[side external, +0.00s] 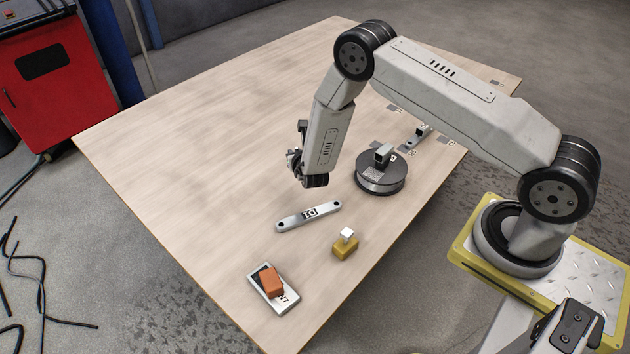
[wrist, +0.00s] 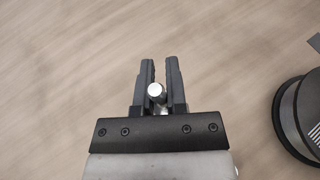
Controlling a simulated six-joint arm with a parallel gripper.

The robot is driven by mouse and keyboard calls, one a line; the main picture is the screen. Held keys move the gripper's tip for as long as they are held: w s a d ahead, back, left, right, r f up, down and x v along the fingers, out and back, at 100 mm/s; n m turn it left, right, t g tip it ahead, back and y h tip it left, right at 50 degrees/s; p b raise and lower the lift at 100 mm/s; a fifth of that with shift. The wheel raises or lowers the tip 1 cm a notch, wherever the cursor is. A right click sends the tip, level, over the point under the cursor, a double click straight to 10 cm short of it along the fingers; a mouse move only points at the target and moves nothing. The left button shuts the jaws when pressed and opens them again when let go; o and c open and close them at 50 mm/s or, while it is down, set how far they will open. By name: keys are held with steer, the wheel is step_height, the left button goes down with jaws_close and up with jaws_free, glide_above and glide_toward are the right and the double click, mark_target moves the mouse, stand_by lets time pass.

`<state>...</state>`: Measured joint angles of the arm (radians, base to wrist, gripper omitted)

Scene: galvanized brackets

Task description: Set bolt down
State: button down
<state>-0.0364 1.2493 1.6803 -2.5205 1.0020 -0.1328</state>
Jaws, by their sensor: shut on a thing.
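My gripper (wrist: 156,75) points down over the table in the wrist view. Its two dark fingers are shut on a small silvery bolt (wrist: 155,90), whose round end shows between them. In the side external view my gripper (side external: 294,165) is above the wooden table (side external: 210,130), left of a round dark turntable-like base. The bolt is hard to make out there. No contact between the bolt and the table can be seen in the wrist view.
The round base (side external: 380,180) stands close to the right of my gripper and carries a small block. A flat metal bracket (side external: 308,215), a yellow block with a white top (side external: 345,247) and a grey plate (side external: 285,305) with an orange block (side external: 271,281) lie nearer. The table's left side is clear.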

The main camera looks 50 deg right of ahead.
glide_above(283, 175)
steer(key=s, duration=0.2)
step_height(283, 175, down, 5)
steer(key=shift+a+r, duration=0.15)
steer(key=shift+w+f, duration=0.8)
steer(key=shift+f, duration=0.15)
steer(key=shift+w+f, duration=0.15)
steer(key=shift+w, duration=0.05)
steer(key=shift+f, duration=1.5)
steer(key=shift+f, duration=0.1)
steer(key=c, duration=0.7)
jaws_free()
steer(key=shift+o, duration=0.2)
